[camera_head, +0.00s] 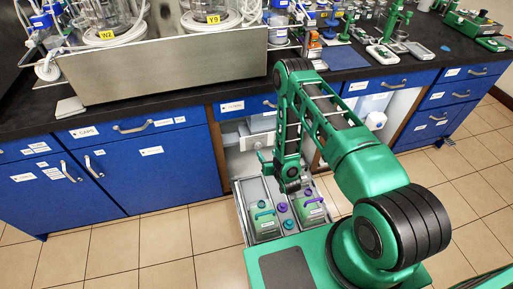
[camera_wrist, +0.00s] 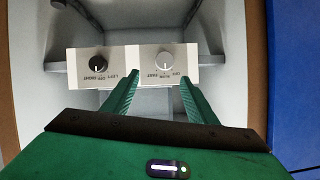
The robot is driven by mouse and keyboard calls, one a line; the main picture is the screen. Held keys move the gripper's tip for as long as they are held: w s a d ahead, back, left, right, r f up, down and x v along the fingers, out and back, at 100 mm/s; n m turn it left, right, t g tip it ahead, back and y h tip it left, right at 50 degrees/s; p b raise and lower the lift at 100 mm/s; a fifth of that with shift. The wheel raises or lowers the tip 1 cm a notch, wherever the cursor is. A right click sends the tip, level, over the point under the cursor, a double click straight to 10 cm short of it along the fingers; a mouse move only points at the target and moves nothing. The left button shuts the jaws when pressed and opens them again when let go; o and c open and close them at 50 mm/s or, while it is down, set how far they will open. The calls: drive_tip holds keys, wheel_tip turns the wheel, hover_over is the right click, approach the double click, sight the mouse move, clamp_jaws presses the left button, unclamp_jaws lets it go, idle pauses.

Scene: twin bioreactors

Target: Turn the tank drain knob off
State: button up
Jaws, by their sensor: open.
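A pale control panel (camera_wrist: 131,73) with two knobs shows in the wrist view, its lettering upside down. The black knob (camera_wrist: 97,64) is on the left, with labels that seem to read left, off and right. The small lettering makes exact settings hard to tell. My gripper (camera_wrist: 160,78) is open and empty, its green fingers spread on either side below the light knob. In the head view, my gripper (camera_head: 265,163) is at the open cabinet bay.
Blue cabinets (camera_head: 150,163) flank the bay, and a blue side panel (camera_wrist: 294,80) is at right in the wrist view. A tray (camera_head: 252,219) with green containers lies below my arm. A steel-fronted bioreactor housing (camera_head: 165,68) stands on the black counter (camera_head: 215,91).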

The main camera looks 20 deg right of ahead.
sight(258, 147)
drive_tip(key=x, duration=0.7)
drive_tip(key=a+x, duration=0.1)
drive_tip(key=x, duration=0.2)
drive_tip(key=shift+w+a+f, duration=0.1)
drive_tip(key=shift+w+f, duration=0.05)
drive_tip(key=shift+f, duration=0.3)
drive_tip(key=shift+c, duration=0.7)
drive_tip(key=c, duration=0.9)
